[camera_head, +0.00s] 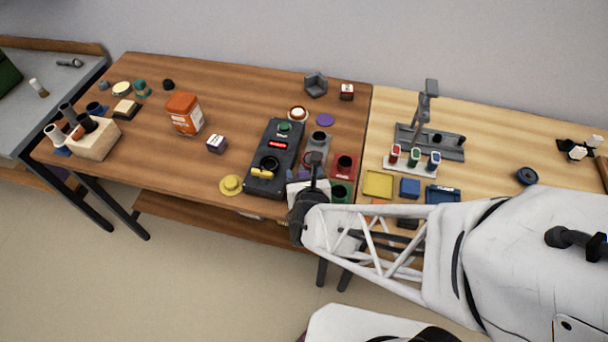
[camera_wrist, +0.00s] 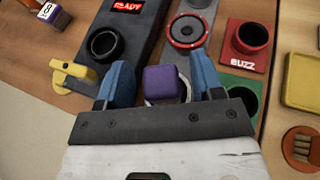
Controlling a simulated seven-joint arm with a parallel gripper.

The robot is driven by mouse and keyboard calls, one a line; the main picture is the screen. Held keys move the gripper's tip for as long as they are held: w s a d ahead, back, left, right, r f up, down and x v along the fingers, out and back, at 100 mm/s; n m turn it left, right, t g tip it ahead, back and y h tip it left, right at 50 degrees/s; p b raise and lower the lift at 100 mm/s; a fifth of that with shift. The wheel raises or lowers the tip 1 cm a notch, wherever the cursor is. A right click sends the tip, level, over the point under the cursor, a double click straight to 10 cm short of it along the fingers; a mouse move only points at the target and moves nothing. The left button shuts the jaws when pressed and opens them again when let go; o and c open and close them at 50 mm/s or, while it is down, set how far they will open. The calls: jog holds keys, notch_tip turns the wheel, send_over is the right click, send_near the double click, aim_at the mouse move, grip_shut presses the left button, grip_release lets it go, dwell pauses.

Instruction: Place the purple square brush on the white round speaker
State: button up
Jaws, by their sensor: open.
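The purple square brush (camera_wrist: 163,84) shows in the wrist view as a purple block between my fingertips. My gripper (camera_wrist: 163,74) is open, with a narrow gap on each side of the block. A pale round rim, apparently the white round speaker (camera_wrist: 186,92), shows behind and beside the block. The block appears to be on or just above it; contact is hidden. In the head view my gripper (camera_head: 308,186) is low at the front edge of the brown table, between the black console and the green cup. The brush cannot be made out there.
The black console (camera_head: 273,150) with a yellow switch lies to the left. The red BUZZ cup (camera_wrist: 250,47) and green cup (camera_wrist: 240,95) stand close to the right. A round grey-and-red unit (camera_wrist: 188,30) is just beyond. An orange round holder (camera_wrist: 302,147) contains bristles.

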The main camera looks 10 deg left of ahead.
jog(key=shift+r, duration=0.1)
jog(key=shift+r, duration=0.1)
jog(key=v, duration=1.2)
jog(key=shift+d+r, duration=0.1)
dwell(0.9)
